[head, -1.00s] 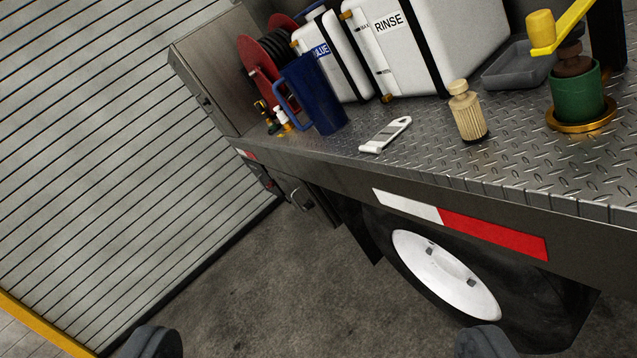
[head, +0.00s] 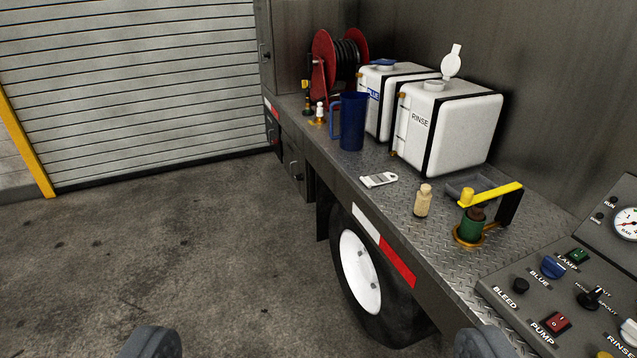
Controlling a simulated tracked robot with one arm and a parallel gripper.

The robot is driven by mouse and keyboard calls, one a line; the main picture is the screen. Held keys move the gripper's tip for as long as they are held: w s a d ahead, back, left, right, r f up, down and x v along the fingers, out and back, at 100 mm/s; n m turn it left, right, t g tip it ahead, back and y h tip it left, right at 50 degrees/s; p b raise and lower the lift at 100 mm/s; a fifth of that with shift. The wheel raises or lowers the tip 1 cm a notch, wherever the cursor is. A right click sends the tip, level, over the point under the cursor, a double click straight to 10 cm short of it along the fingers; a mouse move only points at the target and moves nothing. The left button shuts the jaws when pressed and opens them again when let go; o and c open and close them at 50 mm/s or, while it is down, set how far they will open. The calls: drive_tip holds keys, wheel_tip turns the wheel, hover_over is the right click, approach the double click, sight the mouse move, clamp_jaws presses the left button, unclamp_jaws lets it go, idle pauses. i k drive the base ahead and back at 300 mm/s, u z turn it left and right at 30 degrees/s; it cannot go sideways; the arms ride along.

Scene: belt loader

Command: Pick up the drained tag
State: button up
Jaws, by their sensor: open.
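The tag (head: 379,180) is a small flat white and grey piece with a hole at one end. It lies on the diamond-plate truck deck (head: 400,212) near its front edge, between a blue jug (head: 352,122) and a small cream bottle (head: 423,201). I cannot read any marking on it. My gripper (head: 318,345) shows only as two dark fingertips at the bottom edge, wide apart. It is open and empty, well short of the tag and lower in the picture.
White BLUE and RINSE tanks (head: 452,128) stand behind the tag. A green cylinder (head: 473,228) with a yellow lever is to the right, beyond it a control panel (head: 520,315). A red hose reel (head: 325,65) is at the back. The concrete floor at left is clear.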

sight(372, 181)
drive_tip(key=u, duration=0.3)
drive_tip(key=i, duration=2.8)
drive_tip(key=z, duration=0.3)
